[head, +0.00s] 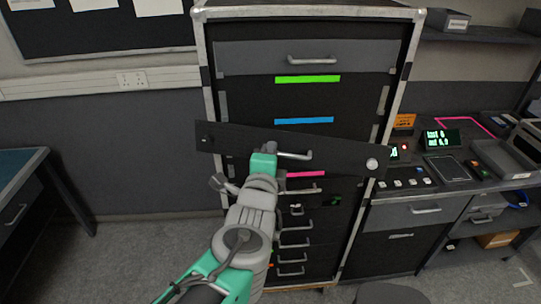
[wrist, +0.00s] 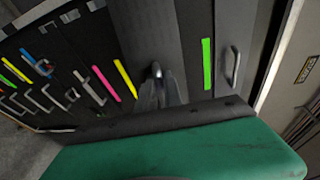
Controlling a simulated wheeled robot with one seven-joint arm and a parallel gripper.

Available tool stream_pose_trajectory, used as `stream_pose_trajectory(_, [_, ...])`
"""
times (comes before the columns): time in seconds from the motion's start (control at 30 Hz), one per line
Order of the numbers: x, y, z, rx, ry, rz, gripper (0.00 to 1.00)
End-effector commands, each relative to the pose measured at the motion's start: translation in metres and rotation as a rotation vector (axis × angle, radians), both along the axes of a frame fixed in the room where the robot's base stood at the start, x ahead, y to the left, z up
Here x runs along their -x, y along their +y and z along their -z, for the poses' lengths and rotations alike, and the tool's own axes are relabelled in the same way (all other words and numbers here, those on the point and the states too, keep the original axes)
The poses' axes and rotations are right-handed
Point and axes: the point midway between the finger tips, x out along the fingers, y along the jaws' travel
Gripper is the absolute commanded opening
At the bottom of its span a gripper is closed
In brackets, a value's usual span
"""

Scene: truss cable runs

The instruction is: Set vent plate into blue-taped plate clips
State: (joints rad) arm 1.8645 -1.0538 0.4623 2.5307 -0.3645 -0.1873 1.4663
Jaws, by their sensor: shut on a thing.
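The vent plate, a long dark panel (head: 340,150), is in front of the rack in the head view, tilted with its right end lower. It has a metal handle near its middle and a pale round spot near its right end. My gripper (head: 278,154) is shut on the plate at its handle. In the wrist view the plate (wrist: 148,32) stands upright in the picture, with the blurred grip point (wrist: 157,78) near its middle. The blue tape (head: 304,121) is on the rack just above the plate.
The black rack (head: 415,30) has a pale metal frame. A grey drawer (head: 240,57) is at its top, above green tape (head: 307,79). Pink tape (head: 305,174) and smaller handled drawers lie below the plate. A bench with equipment (head: 441,138) stands close on the right.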

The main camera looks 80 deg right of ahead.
Motion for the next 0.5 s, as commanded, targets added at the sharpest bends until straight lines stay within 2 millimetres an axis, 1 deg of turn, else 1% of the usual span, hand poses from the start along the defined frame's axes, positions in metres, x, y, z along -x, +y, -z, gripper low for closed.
stream_pose_trajectory(0.5, [0.001, -0.0001, -0.0001, 0.033, -0.002, -0.035, 0.0])
